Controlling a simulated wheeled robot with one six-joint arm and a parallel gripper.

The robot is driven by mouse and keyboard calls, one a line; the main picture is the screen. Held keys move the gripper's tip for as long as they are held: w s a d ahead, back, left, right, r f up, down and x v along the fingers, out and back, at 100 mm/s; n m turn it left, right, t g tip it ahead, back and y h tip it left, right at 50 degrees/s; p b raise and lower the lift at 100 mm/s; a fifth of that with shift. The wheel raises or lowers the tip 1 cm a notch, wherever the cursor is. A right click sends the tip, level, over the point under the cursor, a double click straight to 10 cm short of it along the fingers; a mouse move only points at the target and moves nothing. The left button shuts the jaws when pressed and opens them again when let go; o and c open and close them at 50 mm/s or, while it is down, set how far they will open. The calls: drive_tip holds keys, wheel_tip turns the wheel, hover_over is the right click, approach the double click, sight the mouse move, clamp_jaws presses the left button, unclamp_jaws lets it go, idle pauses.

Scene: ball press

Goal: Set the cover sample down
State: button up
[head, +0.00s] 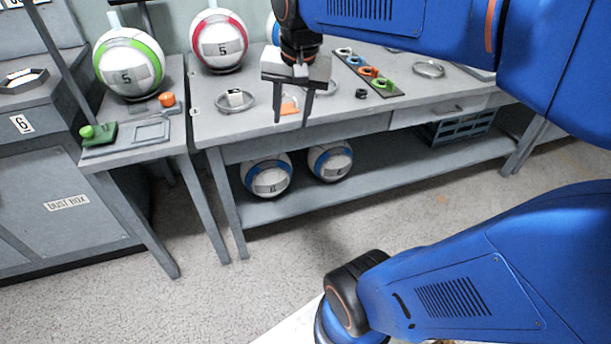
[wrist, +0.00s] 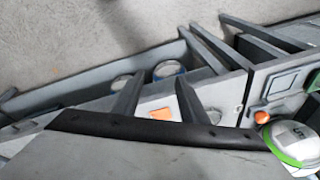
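My gripper (head: 291,122) hangs over the front edge of the long workbench, fingers pointing down and spread apart. In the wrist view, my gripper (wrist: 158,80) also shows its two fingers apart, with nothing clamped between them. A small flat orange patch (head: 289,108), perhaps the cover sample, shows on the bench top behind the fingers. It also shows in the wrist view as an orange patch (wrist: 160,114) on a paler piece, between and beyond the fingers. I cannot tell the height gap between fingertips and patch.
The workbench (head: 220,125) carries a metal ring (head: 236,101), a strip of coloured rings (head: 368,72) and a red-striped ball (head: 219,42). A green-striped ball (head: 128,63) sits on the left stand. Two blue-striped balls (head: 266,177) lie on the lower shelf. The floor in front is clear.

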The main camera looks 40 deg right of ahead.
drive_tip(key=s+a+f+n+t, duration=0.2)
drive_tip(key=s+a+f+n, duration=0.2)
drive_tip(key=s+f+n, duration=0.4)
drive_tip(key=shift+s+f, duration=0.3)
drive_tip(key=shift+s, duration=1.3)
